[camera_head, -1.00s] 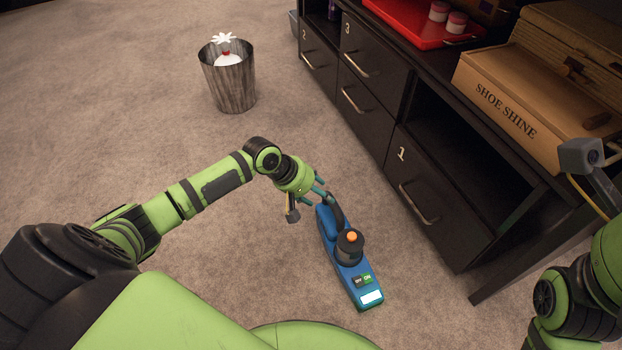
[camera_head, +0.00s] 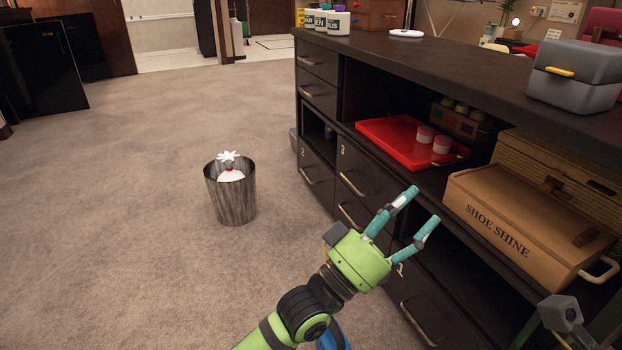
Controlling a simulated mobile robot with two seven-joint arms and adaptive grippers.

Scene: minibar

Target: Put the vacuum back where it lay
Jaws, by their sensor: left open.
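The blue vacuum (camera_head: 331,337) is on the carpet at the bottom edge of the view. Only a small blue part shows; my left arm and the picture edge hide the rest. My left gripper (camera_head: 418,211) is open and empty, with its teal fingers apart. It is raised in front of the dark cabinet, pointing up and right, clear of the vacuum. My right gripper's fingers are not in view; only a grey part of my right arm shows at lower right.
The dark cabinet (camera_head: 318,130) has numbered drawers and open shelves. A red tray (camera_head: 388,136) with pink-and-white jars and a shoe shine box (camera_head: 520,215) sit on its shelf. A grey box (camera_head: 574,78) stands on top. A metal bin (camera_head: 232,200) stands on open carpet.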

